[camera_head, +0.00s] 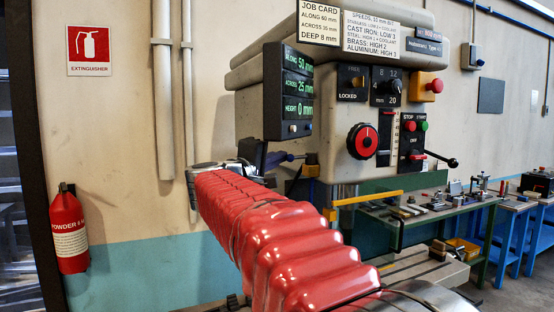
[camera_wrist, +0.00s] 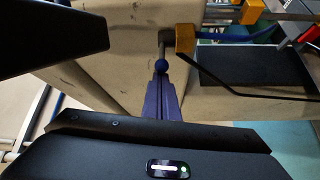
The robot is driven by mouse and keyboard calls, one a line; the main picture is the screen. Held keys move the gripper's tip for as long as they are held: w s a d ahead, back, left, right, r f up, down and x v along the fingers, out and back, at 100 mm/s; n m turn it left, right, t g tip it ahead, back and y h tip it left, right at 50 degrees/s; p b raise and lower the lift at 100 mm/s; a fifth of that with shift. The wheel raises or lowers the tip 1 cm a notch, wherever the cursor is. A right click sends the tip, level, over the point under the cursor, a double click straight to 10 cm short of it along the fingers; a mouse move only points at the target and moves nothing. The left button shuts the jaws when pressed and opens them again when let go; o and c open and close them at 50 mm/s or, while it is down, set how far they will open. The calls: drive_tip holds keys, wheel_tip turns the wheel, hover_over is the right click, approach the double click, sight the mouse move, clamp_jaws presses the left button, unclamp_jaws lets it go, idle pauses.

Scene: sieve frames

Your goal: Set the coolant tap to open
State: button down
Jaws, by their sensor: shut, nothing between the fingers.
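My gripper (camera_wrist: 161,82) is shut and empty; its dark blue fingers lie together in the wrist view. Just past the fingertips is a small blue ball knob (camera_wrist: 160,64) on a short metal stem, which looks like the coolant tap's lever. The fingertips are touching the knob or very close to it; I cannot tell which. In the head view my gripper (camera_head: 276,160) reaches in from the left beside the machine head, and the knob (camera_head: 290,157) shows small at its tip. The tap's body and any open or closed marking cannot be made out.
The beige milling machine head (camera_head: 330,120) stands close to the right of my gripper. The dark readout panel (camera_head: 288,92) hangs above it. A yellow bar (camera_head: 368,198) sticks out below the head. A fire extinguisher (camera_head: 69,230) hangs at far left; a bench (camera_head: 450,215) stands at right.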

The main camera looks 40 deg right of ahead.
drive_tip(key=shift+s, duration=1.25)
drive_tip(key=shift+a, duration=0.1)
drive_tip(key=v, duration=0.9)
drive_tip(key=shift+w+a+r, duration=0.15)
drive_tip(key=shift+a+r, duration=0.15)
drive_tip(key=a+n+t, duration=0.1)
drive_tip(key=n, duration=0.1)
drive_tip(key=a+f+n+y, duration=0.1)
drive_tip(key=n, duration=0.1)
drive_tip(key=a+f+n+t, duration=0.1)
drive_tip(key=n, duration=0.1)
drive_tip(key=shift+s+a+f+t+y, duration=0.1)
drive_tip(key=shift+s+a+t+y, duration=0.1)
drive_tip(key=shift+s+t+y, duration=0.15)
